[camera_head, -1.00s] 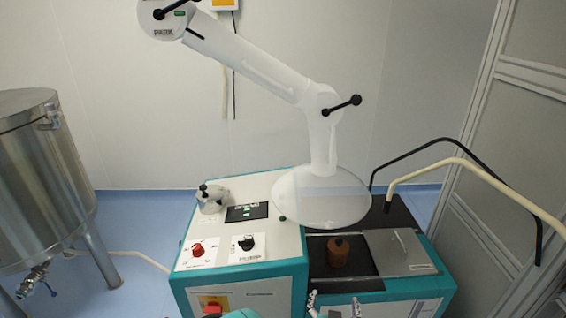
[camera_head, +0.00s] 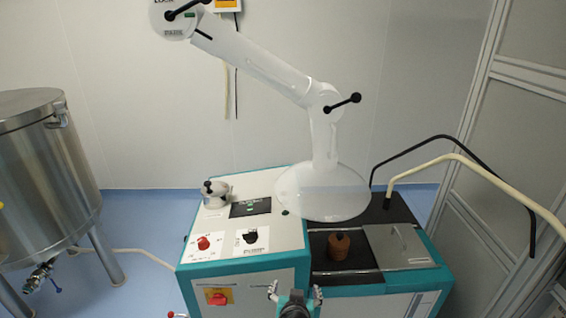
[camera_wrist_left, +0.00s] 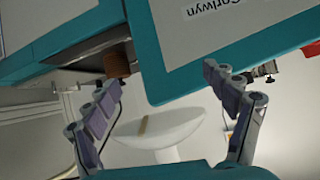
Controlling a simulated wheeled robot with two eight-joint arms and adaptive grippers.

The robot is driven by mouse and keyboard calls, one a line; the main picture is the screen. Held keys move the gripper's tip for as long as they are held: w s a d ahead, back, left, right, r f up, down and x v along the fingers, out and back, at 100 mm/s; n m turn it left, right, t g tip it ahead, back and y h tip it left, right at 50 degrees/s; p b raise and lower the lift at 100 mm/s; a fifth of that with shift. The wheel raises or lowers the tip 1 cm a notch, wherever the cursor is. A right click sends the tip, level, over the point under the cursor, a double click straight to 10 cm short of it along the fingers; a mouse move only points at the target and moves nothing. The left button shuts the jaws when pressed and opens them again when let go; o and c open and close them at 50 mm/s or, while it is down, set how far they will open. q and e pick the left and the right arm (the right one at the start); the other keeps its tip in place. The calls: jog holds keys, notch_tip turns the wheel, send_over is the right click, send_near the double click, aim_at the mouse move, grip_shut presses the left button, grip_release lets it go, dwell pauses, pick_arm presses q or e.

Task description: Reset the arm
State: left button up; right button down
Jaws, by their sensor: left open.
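A white jointed arm (camera_head: 260,72) with black handles rises over the machine, bent at an elbow (camera_head: 326,100). Its lower segment hangs down to a wide translucent hood (camera_head: 322,192) above the machine's top. My left gripper (camera_head: 295,292) is open and empty at the machine's front edge, below and apart from the hood. In the left wrist view the two fingers of my left gripper (camera_wrist_left: 163,95) are spread, with the pale hood (camera_wrist_left: 165,130) seen beyond them. My right gripper is not in view.
The teal and white machine (camera_head: 275,222) has a red knob (camera_head: 203,243), a black knob (camera_head: 251,237) and a brown ribbed part (camera_head: 339,246) on top. A steel tank (camera_head: 42,165) stands at left. Black and cream bent tubes (camera_head: 460,158) reach out at right, beside a framed panel.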

pick_arm(q)
jog(key=s+a+r+n+g+y, duration=0.1)
jog(key=s+a+r, duration=0.15)
jog(key=a, duration=0.45)
jog(key=s+a+r+g, duration=0.1)
jog(key=s+a, duration=0.2)
jog(key=a, duration=0.4)
jog(key=s+a+r+g, duration=0.1)
jog(key=s+a+g, duration=0.1)
jog(key=s+a, duration=0.5)
jog(key=s, duration=0.4)
jog(key=shift+r+n, duration=0.25)
jog(key=shift+n, duration=0.05)
jog(key=shift+s+a, duration=0.1)
